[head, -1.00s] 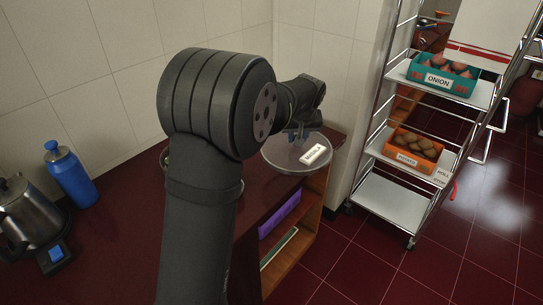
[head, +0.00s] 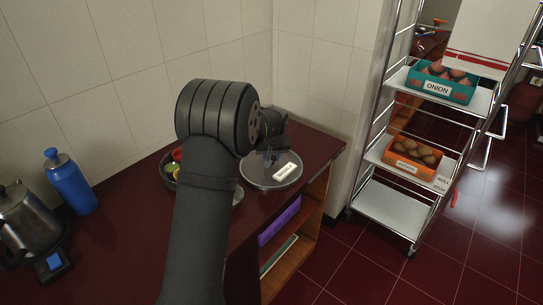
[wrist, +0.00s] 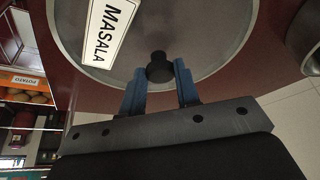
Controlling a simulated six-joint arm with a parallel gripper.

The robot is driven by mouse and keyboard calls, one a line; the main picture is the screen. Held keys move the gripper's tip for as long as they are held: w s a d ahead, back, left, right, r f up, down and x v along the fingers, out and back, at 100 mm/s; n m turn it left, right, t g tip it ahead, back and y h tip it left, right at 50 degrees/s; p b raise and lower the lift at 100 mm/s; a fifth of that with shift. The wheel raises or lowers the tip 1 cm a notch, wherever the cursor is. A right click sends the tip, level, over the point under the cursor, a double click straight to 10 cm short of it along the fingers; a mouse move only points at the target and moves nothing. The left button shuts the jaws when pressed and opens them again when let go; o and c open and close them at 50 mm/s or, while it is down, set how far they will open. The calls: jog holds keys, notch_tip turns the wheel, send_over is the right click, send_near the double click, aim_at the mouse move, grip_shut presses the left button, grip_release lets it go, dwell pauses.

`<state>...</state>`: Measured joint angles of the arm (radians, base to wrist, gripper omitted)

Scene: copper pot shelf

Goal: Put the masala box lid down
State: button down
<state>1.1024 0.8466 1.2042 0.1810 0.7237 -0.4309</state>
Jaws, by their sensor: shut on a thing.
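The masala box lid (head: 262,180) is a round grey metal disc with a white "MASALA" label (head: 286,171) and a black knob (wrist: 158,66). My gripper (wrist: 160,85) is shut on the knob, with a blue finger on each side of it. The lid lies flat at or just above the dark red counter, right of my arm in the head view; I cannot tell whether it touches. The open masala box (head: 169,171), with colourful contents, is left of the lid and partly hidden behind my arm.
A blue bottle (head: 70,182), a steel kettle (head: 26,222) and a small black device (head: 52,262) stand at the counter's left. A wire rack (head: 390,210) with onion (head: 440,85) and potato (head: 412,155) crates stands right, beyond the counter's edge.

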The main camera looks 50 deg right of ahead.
jog(key=c, duration=1.1)
grip_release()
jog(key=shift+f, duration=0.1)
jog(key=v, duration=1.2)
